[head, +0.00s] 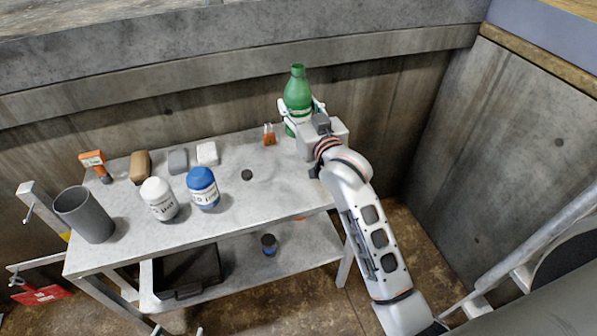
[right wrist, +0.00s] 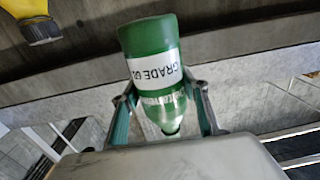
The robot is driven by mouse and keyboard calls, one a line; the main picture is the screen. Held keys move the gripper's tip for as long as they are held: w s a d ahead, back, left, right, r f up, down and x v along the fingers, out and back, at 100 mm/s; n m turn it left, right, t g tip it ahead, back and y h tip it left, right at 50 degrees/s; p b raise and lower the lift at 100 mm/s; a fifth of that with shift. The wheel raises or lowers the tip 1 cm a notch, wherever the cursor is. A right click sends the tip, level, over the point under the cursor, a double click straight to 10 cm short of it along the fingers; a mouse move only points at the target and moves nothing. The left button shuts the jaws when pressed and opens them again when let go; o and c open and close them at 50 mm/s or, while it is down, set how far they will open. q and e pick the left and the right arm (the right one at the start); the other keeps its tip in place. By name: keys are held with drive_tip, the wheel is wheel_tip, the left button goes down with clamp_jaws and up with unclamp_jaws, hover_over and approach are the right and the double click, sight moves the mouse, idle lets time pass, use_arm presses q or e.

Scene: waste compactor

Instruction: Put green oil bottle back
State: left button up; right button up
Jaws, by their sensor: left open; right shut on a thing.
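The green oil bottle (head: 298,92) is upright at the back right corner of the metal table (head: 262,185). My right gripper (head: 303,114) is shut on it, with a finger on each side. In the right wrist view the bottle (right wrist: 151,62) with its white label sits between the fingers (right wrist: 163,108), appearing neck down. The bottle's base is partly hidden in the head view, so I cannot tell whether it touches the tabletop. Two fingertips of my left gripper (head: 177,331) show apart at the bottom edge of the head view, empty.
On the table stand a blue jar (head: 203,188), a white jar (head: 159,199), a grey cup (head: 84,214), an orange tool (head: 93,160), several small blocks and a small orange item (head: 269,135). A concrete wall (head: 220,105) rises behind. The table's right front is clear.

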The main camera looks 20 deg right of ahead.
drive_tip(key=shift+f+b, duration=1.4)
drive_tip(key=shift+f, duration=8.4)
use_arm(q)
drive_tip(key=shift+w+d+t+h, duration=0.3)
drive_tip(key=shift+w+d, duration=0.25)
drive_tip(key=shift+d, duration=0.25)
drive_tip(key=shift+f, duration=0.1)
use_arm(e)
drive_tip(key=o, duration=1.6)
drive_tip(key=shift+f, duration=0.15)
drive_tip(key=shift+c, duration=0.2)
use_arm(q)
drive_tip(key=shift+s+f, duration=0.1)
